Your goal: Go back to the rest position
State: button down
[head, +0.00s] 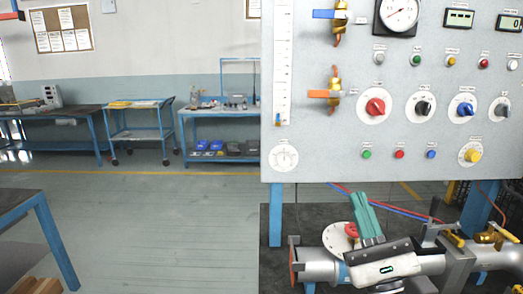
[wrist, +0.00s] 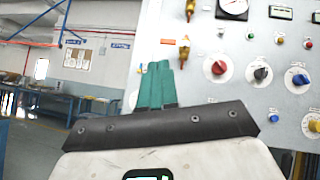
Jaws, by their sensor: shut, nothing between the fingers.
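My gripper (head: 359,200) has green fingers that point up and slightly left in the head view. It stands in front of the lower edge of the grey control panel (head: 330,150), above the metal pipework. In the wrist view the fingers (wrist: 159,66) lie close together, with nothing seen between them, and the panel (wrist: 235,50) fills the right side. The dark bracket and white housing of my gripper fill the lower part of that view.
The panel carries a red knob (head: 375,107), a gauge (head: 399,12), and orange-handled (head: 322,94) and blue-handled (head: 330,14) valves. A metal pipe (head: 318,266) lies below. A blue trolley (head: 138,133) and benches stand behind. The floor (head: 170,225) at left centre is clear.

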jog(key=s+f+n+g, duration=0.3)
jog(key=f+n, duration=0.3)
jog(key=f, duration=0.4)
jog(key=s+f+n+g, duration=0.3)
jog(key=f+n+g, duration=0.3)
jog(key=f, duration=0.4)
jog(key=s+f+n+g, duration=0.2)
jog(key=f+n+g, duration=0.3)
jog(key=f+n, duration=0.3)
jog(key=shift+s+a+f, duration=0.1)
jog(key=shift+s+f, duration=0.1)
jog(key=shift+f, duration=0.3)
jog(key=shift+s+a+f, duration=0.1)
jog(key=shift+s+f, duration=0.1)
jog(key=shift+f, duration=0.25)
jog(key=s+d+f+n+g+h, duration=0.2)
jog(key=s+d+f+g, duration=0.1)
jog(key=s, duration=0.4)
jog(key=s+d+f+n+g+h, duration=0.2)
jog(key=s+d+f+n+g, duration=0.1)
jog(key=s, duration=0.5)
jog(key=s+d+f+n+g+h, duration=0.3)
jog(key=s+d+f+g, duration=0.1)
jog(key=s+f, duration=0.3)
jog(key=shift+s+d+g, duration=0.3)
jog(key=shift+s+d, duration=0.25)
jog(key=shift+d, duration=0.25)
jog(key=shift+w, duration=0.1)
